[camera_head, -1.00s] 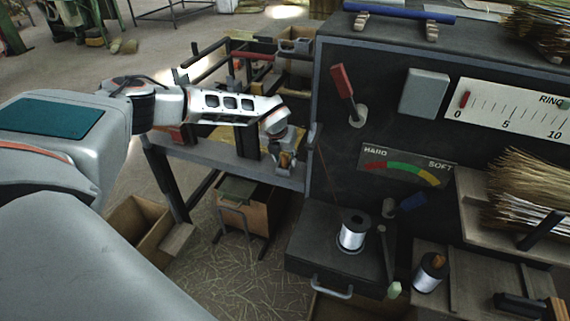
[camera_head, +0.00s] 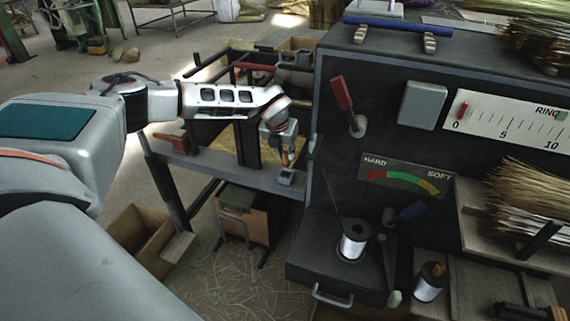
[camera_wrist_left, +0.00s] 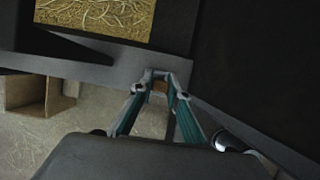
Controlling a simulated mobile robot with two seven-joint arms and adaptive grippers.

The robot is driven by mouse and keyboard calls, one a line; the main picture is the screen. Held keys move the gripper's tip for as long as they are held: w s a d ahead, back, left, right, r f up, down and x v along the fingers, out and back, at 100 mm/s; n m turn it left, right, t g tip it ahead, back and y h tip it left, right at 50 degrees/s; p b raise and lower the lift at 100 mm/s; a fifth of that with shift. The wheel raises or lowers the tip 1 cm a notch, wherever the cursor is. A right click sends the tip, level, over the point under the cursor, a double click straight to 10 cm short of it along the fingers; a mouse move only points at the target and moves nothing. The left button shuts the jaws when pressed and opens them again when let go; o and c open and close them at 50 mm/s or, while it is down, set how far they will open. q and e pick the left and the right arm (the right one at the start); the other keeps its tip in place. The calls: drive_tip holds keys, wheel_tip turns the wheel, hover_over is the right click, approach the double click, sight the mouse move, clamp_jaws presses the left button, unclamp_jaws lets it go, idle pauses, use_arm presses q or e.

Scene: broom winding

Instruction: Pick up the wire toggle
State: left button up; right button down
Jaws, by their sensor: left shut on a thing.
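My left gripper (camera_head: 286,162) is in the head view, above the right end of the grey bench beside the dark machine. It is shut on a small brown piece, which looks like the wire toggle (camera_wrist_left: 160,87); in the left wrist view it sits between the fingertips and is mostly hidden by them. A small grey block (camera_head: 286,178) stands on the bench just below the gripper, with a gap between. A spool of silvery wire (camera_head: 353,243) stands on the machine's dark shelf, and a thin line rises from it. My right gripper is not in view.
The machine's dark side wall (camera_head: 330,110) rises close to the right of my left gripper, with a red lever (camera_head: 341,92) on its front. The bench (camera_head: 215,165) carries posts and bars.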

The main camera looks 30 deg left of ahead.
sight(285, 151)
use_arm(q)
wheel_tip(285, 151, up, 14)
drive_tip(key=p, duration=0.1)
drive_tip(key=shift+r, duration=0.1)
idle(0.9)
